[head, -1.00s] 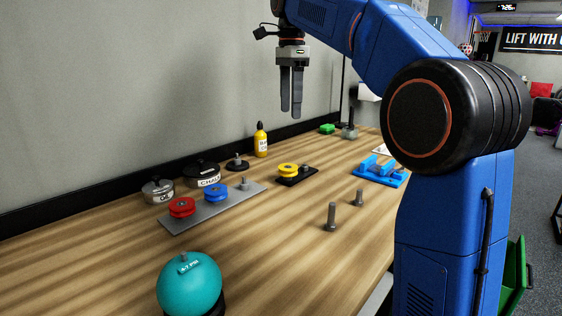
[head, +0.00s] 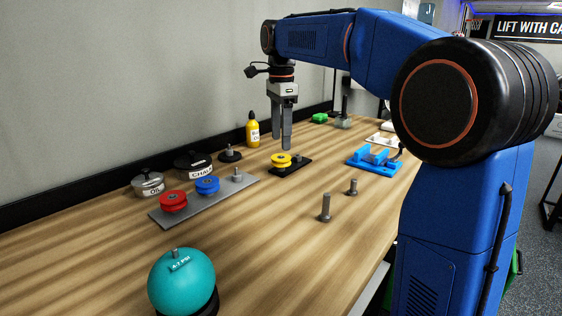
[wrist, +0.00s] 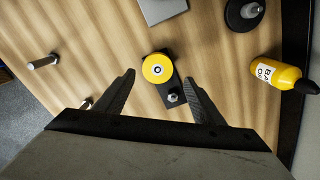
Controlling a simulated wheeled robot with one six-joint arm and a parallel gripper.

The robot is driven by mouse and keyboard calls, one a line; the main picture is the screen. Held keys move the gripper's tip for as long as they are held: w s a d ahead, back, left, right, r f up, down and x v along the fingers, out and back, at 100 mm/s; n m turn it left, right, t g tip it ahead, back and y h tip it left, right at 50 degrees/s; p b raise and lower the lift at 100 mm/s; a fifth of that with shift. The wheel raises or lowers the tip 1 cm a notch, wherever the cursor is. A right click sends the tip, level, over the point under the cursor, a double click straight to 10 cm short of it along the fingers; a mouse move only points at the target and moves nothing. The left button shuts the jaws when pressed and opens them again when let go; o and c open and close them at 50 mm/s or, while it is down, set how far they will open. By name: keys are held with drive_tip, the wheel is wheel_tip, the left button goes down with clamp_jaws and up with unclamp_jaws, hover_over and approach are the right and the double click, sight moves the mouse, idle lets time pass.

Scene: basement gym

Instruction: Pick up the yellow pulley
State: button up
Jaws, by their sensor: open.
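The yellow pulley (head: 281,160) sits on one end of a small black plate (head: 297,166) on the wooden bench. A short metal peg stands at the plate's other end. In the wrist view the pulley (wrist: 157,68) is a round yellow disc with a pale hub, just beyond and between the fingertips. My gripper (head: 282,148) points down above the pulley and plate, open and empty, with its two fingers (wrist: 160,82) spread apart. In the head view the fingertips overlap the area just behind the pulley; the exact height gap is hard to tell.
A grey plate (head: 220,203) with red (head: 173,201) and blue (head: 207,185) pulleys lies to the left. A yellow bottle (head: 253,131) stands behind. A blue holder (head: 373,157) and two upright bolts (head: 325,208) are to the right. A teal ball (head: 181,283) is in front.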

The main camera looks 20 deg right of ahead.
sight(281, 157)
drive_tip(key=shift+s+f, duration=0.15)
drive_tip(key=shift+f, duration=1.2)
drive_tip(key=shift+s+f, duration=0.1)
drive_tip(key=shift+f, duration=1.25)
drive_tip(key=c, duration=1.2)
